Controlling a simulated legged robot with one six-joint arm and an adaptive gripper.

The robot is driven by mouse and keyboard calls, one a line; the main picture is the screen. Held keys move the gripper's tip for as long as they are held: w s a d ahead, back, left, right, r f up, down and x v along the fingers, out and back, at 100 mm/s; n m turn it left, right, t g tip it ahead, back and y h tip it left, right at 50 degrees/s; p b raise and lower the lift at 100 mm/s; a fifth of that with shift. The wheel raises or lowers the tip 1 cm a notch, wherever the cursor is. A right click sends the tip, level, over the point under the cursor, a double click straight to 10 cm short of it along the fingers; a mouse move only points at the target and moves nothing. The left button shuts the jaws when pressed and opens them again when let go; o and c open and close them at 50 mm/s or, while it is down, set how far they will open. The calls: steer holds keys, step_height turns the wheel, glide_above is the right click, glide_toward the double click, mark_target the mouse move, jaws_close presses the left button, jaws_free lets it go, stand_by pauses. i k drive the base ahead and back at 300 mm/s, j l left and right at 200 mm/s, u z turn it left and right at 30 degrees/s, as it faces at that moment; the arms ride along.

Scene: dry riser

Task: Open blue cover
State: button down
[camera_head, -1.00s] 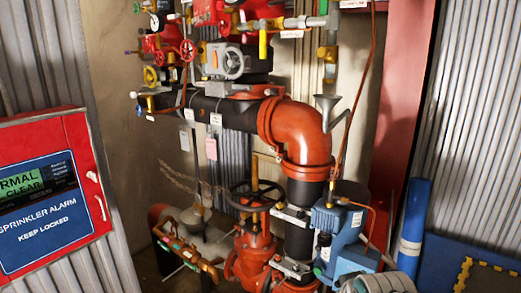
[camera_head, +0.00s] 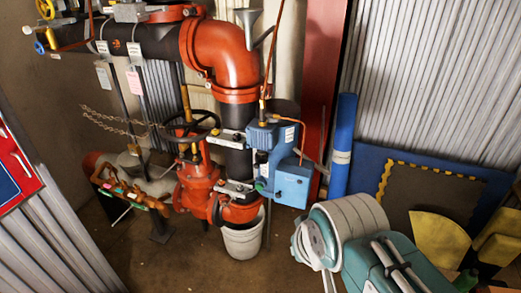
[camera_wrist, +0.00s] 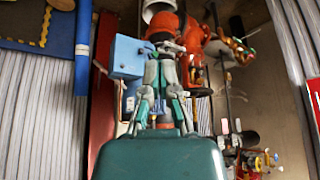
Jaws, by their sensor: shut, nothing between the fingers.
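The blue box with its cover (camera_head: 290,185) is mounted on the dark vertical pipe beside the red valve. Its upper blue part (camera_head: 262,137) carries fittings and an orange cable. In the wrist view, which looks inverted, a flat face of the blue box (camera_wrist: 128,57) shows just left of my gripper. My gripper (camera_wrist: 165,50) has its grey and green fingers together with nothing between them. It appears apart from the blue box, though the distance is hard to tell. Whether the cover is closed cannot be told clearly. My gripper's fingertips cannot be made out in the head view.
A blue roll (camera_head: 342,150) leans by the red column (camera_head: 318,90). A dark board with yellow edging (camera_head: 425,195) is at right. The floor in front of the bucket is clear.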

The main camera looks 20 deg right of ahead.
mark_target(292, 183)
steer(key=k+j+z, duration=0.15)
steer(key=z, duration=0.25)
steer(key=k+j+z, duration=0.2)
steer(key=z, duration=0.15)
steer(key=k+j+z, duration=0.2)
steer(key=z, duration=0.2)
